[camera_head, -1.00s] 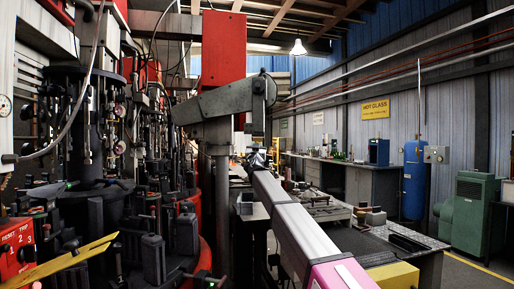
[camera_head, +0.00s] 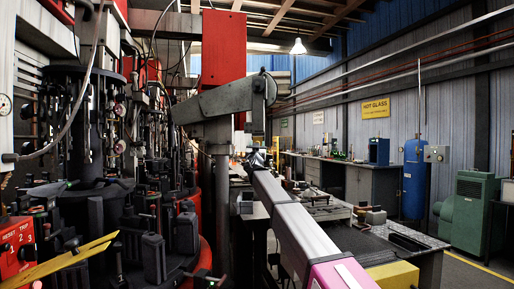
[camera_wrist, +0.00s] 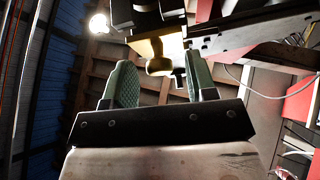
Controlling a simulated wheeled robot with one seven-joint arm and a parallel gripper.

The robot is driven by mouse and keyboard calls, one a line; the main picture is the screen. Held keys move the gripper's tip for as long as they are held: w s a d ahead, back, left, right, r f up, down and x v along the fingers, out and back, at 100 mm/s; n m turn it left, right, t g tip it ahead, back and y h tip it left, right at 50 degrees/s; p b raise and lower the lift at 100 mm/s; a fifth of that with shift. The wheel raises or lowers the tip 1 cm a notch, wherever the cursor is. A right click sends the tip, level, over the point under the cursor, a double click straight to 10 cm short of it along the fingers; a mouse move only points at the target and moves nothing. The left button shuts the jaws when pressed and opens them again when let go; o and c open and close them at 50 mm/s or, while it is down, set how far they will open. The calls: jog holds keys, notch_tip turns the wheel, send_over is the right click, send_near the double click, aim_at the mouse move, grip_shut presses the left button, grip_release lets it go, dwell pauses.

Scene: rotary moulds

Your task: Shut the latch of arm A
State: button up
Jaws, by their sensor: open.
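In the wrist view my gripper (camera_wrist: 160,76) points up, with its two green-padded fingers apart and nothing held between them. A brass-coloured knob (camera_wrist: 159,66) hangs under a dark machine part (camera_wrist: 235,37) beyond the fingers and shows between them. I cannot tell whether the fingers touch it. In the head view my arm runs away from me to the middle, and its far end is small and dark. The rotary mould machine (camera_head: 96,215) stands at the left with several dark upright blocks and handles. No label for arm A is readable, and I cannot make out its latch or its state.
A grey beam (camera_head: 222,102) on a post stands just beyond my arm, under a red column (camera_head: 223,50). A red control box (camera_head: 18,250) and yellow bar (camera_head: 65,262) are at front left. A cluttered bench (camera_head: 345,215) lies to the right.

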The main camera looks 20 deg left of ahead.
jog(key=v, duration=1.1)
jog(key=shift+w, duration=0.1)
